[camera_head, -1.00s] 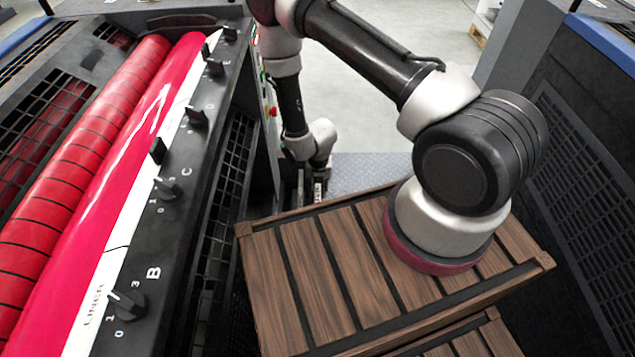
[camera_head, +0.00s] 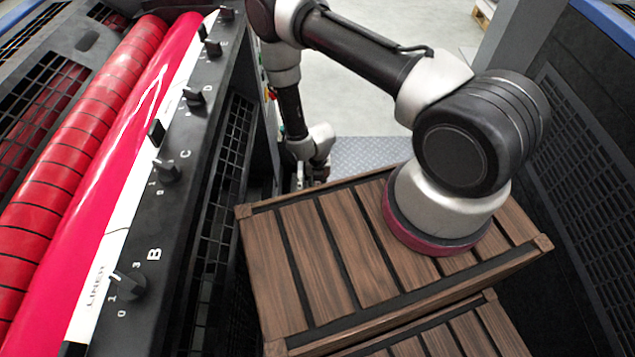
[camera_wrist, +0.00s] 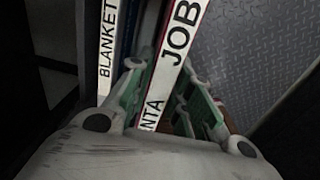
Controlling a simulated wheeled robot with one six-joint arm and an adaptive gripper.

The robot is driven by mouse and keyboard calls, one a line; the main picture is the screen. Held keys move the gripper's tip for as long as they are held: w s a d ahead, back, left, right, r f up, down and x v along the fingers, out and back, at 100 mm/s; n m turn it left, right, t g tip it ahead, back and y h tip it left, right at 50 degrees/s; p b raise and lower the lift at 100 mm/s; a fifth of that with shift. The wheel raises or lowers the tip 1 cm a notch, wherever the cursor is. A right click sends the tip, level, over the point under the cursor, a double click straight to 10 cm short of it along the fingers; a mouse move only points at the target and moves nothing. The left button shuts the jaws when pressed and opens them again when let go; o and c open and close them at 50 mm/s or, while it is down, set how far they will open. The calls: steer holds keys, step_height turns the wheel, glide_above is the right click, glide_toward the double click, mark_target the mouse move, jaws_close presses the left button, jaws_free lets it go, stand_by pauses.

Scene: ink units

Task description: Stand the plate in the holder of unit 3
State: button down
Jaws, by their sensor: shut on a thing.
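My gripper (camera_wrist: 165,88) is shut on a thin plate (camera_wrist: 177,45), with a green-sided finger on each side of it. The plate's white edge shows in the wrist view with black lettering, "JOB" and an ending "NTA". In the head view my gripper (camera_head: 317,172) hangs low at the far end of the unit on the left, and the plate cannot be made out there. A second white edge strip reading "BLANKET" (camera_wrist: 107,45) stands left of the held plate in the wrist view. The unit's number and the holder's slots cannot be made out.
The unit on the left has red rollers (camera_head: 75,150) and a dark panel with several knobs (camera_head: 166,169). Another dark unit with a vented side (camera_head: 590,190) stands on the right. Diamond-pattern floor plate (camera_head: 370,155) lies between them, also in the wrist view (camera_wrist: 250,50).

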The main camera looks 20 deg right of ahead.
steer(key=shift+f, duration=0.3)
stand_by(0.5)
steer(key=c, duration=1.2)
jaws_free()
step_height(320, 180, up, 12)
steer(key=shift+d+f, duration=0.1)
step_height(320, 180, up, 5)
steer(key=shift+r, duration=0.1)
